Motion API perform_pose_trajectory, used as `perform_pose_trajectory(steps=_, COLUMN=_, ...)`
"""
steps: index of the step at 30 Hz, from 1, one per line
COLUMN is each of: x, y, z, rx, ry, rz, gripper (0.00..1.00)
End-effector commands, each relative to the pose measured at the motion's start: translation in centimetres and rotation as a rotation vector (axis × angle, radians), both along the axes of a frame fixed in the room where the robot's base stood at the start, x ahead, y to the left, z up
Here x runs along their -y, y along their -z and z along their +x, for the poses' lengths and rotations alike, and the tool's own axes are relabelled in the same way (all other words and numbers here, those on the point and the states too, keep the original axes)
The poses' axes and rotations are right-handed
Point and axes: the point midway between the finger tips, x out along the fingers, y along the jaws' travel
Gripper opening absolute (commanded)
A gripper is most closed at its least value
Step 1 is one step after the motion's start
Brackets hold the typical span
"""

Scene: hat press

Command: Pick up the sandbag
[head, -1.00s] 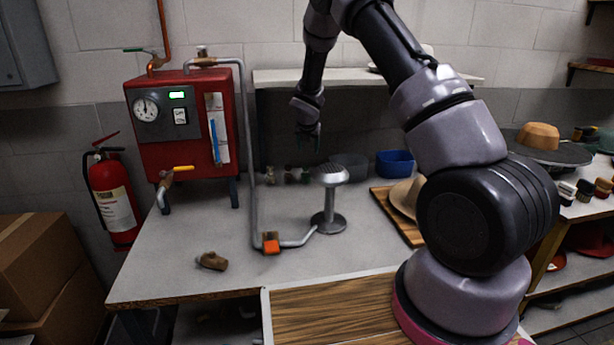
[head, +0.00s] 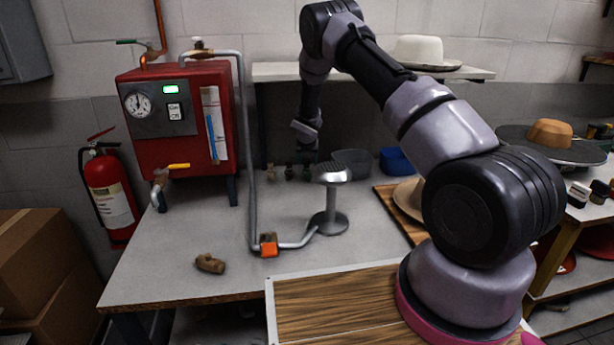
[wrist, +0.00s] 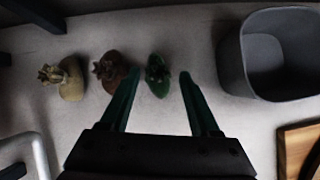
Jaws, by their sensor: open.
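Three small tied bags stand in a row at the back of the worktable. In the wrist view they are a tan bag (wrist: 71,80), a brown bag (wrist: 111,70) and a green bag (wrist: 158,78). I cannot tell which is called the sandbag. My gripper (wrist: 158,80) is open, its two dark green fingers spread to either side of the green bag, with nothing visibly gripped. In the head view my gripper (head: 307,152) hangs low behind the metal press stand, and the bags are small and partly hidden. A brown lumpy object (head: 209,263) lies at the table's front left.
A grey bin (wrist: 285,55) stands right of the green bag. The metal press stand (head: 330,200) and grey pipe (head: 251,150) stand in front. A red boiler (head: 180,110) is at left, a blue bin (head: 396,161) at right. A shelf (head: 270,71) is above.

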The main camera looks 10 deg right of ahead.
Motion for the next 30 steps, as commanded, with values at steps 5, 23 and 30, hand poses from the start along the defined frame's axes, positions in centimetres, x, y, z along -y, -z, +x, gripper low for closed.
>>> perform_pose_trajectory(steps=5, x=0.1, y=2.3, z=1.4, rx=0.0, ry=-0.001, rz=-0.001, gripper=0.63)
perform_pose_trajectory(steps=23, x=0.2, y=2.8, z=1.8, rx=0.0, ry=-0.001, rz=-0.001, gripper=0.0)
perform_pose_trajectory(steps=30, x=0.2, y=2.7, z=1.8, rx=0.001, ry=0.0, rz=0.0, gripper=0.0)
